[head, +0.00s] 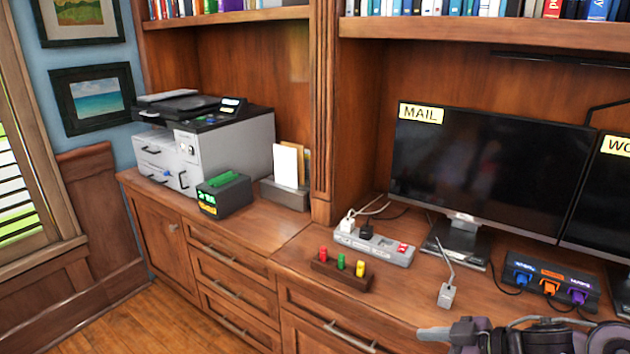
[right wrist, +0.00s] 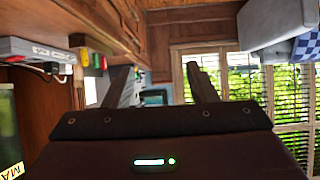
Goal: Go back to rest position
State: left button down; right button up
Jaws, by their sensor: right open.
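My right gripper (right wrist: 160,84) shows in the right wrist view with its two fingers spread apart and nothing between them. In the head view a dark grey part at the lower right edge, above the desk front, seems to be my right arm's end, mostly cut off by the frame. My left gripper is in neither view.
A printer (head: 222,145) and dark box (head: 224,195) stand left. Floor (head: 150,325) is clear.

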jog(key=w+d+f+m+t+h+p, duration=0.1)
jog(key=w+d+f+m, duration=0.15)
jog(key=f, duration=0.45)
jog(key=w+d+f+m+t+p, duration=0.1)
jog(key=w+d+f+m, duration=0.2)
jog(key=f, duration=0.4)
jog(key=s+d+f+m+h+p, duration=0.1)
jog(key=s+f+m+h, duration=0.15)
jog(key=f, duration=0.75)
jog(key=s+f+m+h, duration=0.15)
jog(key=s+f, duration=0.25)
jog(key=f, duration=0.7)
jog(key=s+f+g+h+p, duration=0.15)
jog(key=s+f+g, duration=0.25)
jog(key=s+f, duration=0.95)
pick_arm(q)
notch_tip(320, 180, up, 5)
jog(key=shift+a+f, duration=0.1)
pick_arm(e)
jog(key=s+a+f+g+h, duration=0.1)
jog(key=s+f, duration=0.2)
jog(key=s, duration=0.7)
jog(key=s+a+f+g+h, duration=0.1)
jog(key=s+f+g+h, duration=0.1)
jog(key=s, duration=0.9)
jog(key=shift+a+f+n+g, duration=0.25)
jog(key=shift+f+n, duration=0.2)
jog(key=shift+f, duration=0.25)
